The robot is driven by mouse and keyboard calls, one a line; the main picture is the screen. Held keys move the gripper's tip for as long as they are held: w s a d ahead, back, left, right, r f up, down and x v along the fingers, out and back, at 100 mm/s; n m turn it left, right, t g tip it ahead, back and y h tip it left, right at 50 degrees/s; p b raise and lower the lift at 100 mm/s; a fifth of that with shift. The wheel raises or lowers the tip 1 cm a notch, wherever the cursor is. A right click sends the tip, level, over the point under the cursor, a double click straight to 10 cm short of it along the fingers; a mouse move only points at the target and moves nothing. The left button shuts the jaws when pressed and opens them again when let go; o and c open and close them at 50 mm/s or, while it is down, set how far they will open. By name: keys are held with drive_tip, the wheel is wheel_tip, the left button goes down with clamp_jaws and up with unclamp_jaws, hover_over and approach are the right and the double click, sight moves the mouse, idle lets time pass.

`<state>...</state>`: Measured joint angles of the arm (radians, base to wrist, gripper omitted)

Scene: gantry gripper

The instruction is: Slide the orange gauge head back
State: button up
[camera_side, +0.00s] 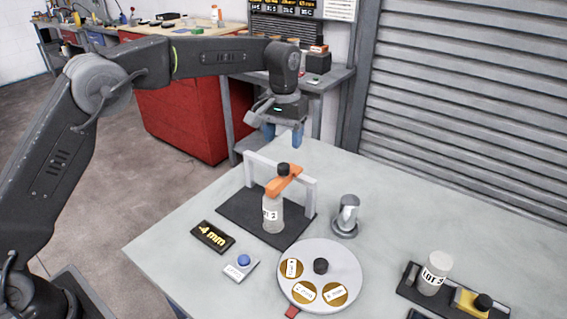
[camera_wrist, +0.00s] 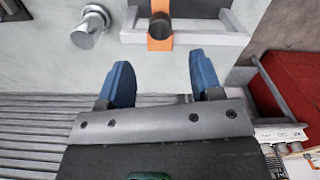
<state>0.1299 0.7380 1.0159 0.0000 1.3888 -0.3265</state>
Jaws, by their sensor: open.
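The orange gauge head (camera_side: 284,183) sits on the crossbar of a pale gantry (camera_side: 251,170) and carries a dark knob (camera_side: 283,169) on top. It reaches out over a bottle labelled with a 2 (camera_side: 273,214), which stands upright on a black base plate (camera_side: 237,214). In the wrist view the orange gauge head (camera_wrist: 158,43) shows at the top with its dark knob (camera_wrist: 159,24), ahead of the fingers. My gripper (camera_side: 283,135) hangs above the table behind the gantry, apart from it. Its blue fingers (camera_wrist: 161,78) are spread with nothing between them.
A silver cylinder on a round foot (camera_side: 347,213) stands right of the gantry.

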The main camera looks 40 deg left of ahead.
sight(283, 165)
wheel_tip(283, 165, down, 8)
drive_tip(key=shift+r, duration=0.1)
idle(0.4)
clamp_jaws()
idle(0.3)
